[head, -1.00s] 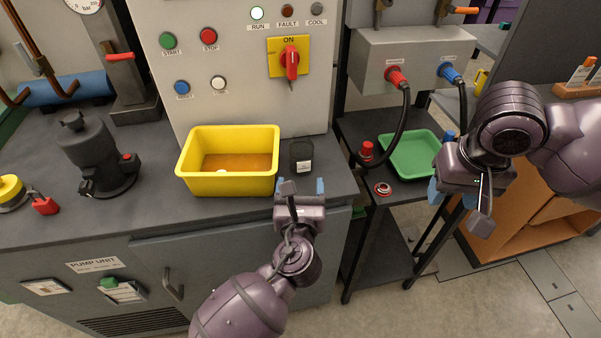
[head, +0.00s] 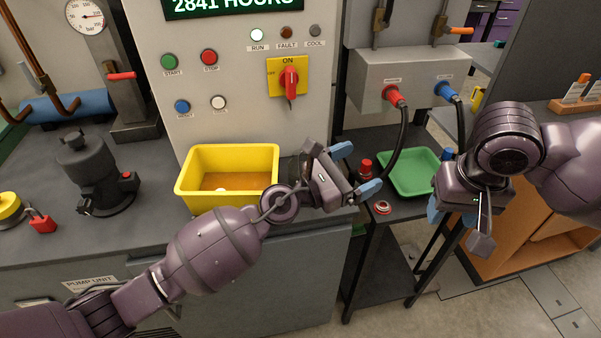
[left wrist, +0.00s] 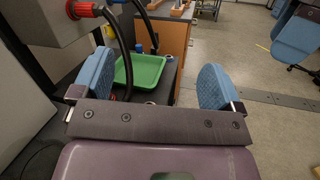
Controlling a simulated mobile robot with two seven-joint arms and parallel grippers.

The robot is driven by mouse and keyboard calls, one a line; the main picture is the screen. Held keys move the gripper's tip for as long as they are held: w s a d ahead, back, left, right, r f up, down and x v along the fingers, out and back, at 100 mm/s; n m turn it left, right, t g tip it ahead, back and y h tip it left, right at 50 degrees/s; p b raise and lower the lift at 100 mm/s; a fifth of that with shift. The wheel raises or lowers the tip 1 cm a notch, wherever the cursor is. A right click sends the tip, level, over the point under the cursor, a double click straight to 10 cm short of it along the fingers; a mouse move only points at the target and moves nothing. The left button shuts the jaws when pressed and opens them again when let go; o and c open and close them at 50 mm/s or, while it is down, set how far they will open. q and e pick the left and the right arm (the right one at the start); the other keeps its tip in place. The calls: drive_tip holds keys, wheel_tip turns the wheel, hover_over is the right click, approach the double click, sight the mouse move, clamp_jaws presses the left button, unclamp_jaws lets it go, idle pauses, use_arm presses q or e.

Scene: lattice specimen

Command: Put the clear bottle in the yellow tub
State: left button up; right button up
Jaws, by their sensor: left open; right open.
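The yellow tub (head: 228,160) stands on the grey bench, with a small pale spot on its orange-brown floor. My left gripper (head: 356,169) is open, right of the tub and past the bench's right end, pointing toward the side stand; its fingers (left wrist: 158,88) frame empty space in the left wrist view. My right gripper (head: 436,208) is open beside the green tray, partly turned away. I cannot make out a clear bottle for certain. A red-capped item (head: 365,167) stands left of the green tray. The dark container seen earlier beside the tub is hidden behind my left gripper.
The green tray (head: 408,174) lies on the dark stand and shows in the left wrist view (left wrist: 148,72). A dark pump (head: 95,175) stands left of the tub.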

use_arm(q)
drive_tip(key=m+g, duration=0.2)
drive_tip(key=g, duration=0.2)
drive_tip(key=n+g+y, duration=0.1)
drive_tip(key=g+y, duration=0.3)
drive_tip(key=y, duration=0.9)
approach(299, 155)
drive_tip(key=f, duration=0.2)
drive_tip(key=x, duration=1.1)
drive_tip(key=shift+w+d, duration=0.1)
drive_tip(key=shift+d, duration=0.2)
drive_tip(key=c, duration=1.1)
drive_tip(key=shift+o, duration=0.2)
drive_tip(key=shift+r, duration=0.15)
